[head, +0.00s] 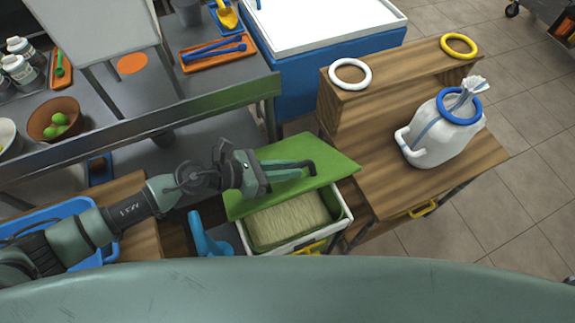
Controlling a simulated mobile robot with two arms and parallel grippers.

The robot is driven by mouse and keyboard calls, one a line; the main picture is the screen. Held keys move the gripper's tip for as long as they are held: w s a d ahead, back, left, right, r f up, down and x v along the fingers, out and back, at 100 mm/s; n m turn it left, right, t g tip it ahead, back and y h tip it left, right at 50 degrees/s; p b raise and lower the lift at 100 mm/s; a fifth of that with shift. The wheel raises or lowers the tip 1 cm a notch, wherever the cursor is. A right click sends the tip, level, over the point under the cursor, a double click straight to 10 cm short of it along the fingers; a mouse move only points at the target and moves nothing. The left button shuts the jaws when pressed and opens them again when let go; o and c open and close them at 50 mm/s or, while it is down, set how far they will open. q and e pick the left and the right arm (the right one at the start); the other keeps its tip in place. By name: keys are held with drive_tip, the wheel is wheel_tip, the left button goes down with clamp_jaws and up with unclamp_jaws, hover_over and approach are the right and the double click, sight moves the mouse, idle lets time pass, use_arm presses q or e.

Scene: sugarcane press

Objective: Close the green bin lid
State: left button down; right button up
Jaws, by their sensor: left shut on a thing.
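The green bin lid (325,177) is a flat green panel, tilted up over the back part of the bin (345,222). The bin has a white and green rim, and pale beige contents (288,220) show through its open front. My left gripper (308,168) reaches in from the left and is shut on the lid's dark handle, over the lid's upper face. The lid's back edge is partly hidden by my arm. My right gripper is not in view.
A blue object (205,238) is close on the bin's left. A blue cooler (300,80) and a metal counter (180,105) stand behind. Tiled floor is free at right.

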use_arm(q)
drive_tip(key=c, duration=1.4)
unclamp_jaws()
drive_tip(key=shift+o, duration=0.2)
drive_tip(key=b+v, duration=0.2)
drive_tip(key=v, duration=0.5)
drive_tip(key=shift+f, duration=0.2)
drive_tip(key=shift+s+a+r, duration=0.15)
drive_tip(key=shift+a+r, duration=0.2)
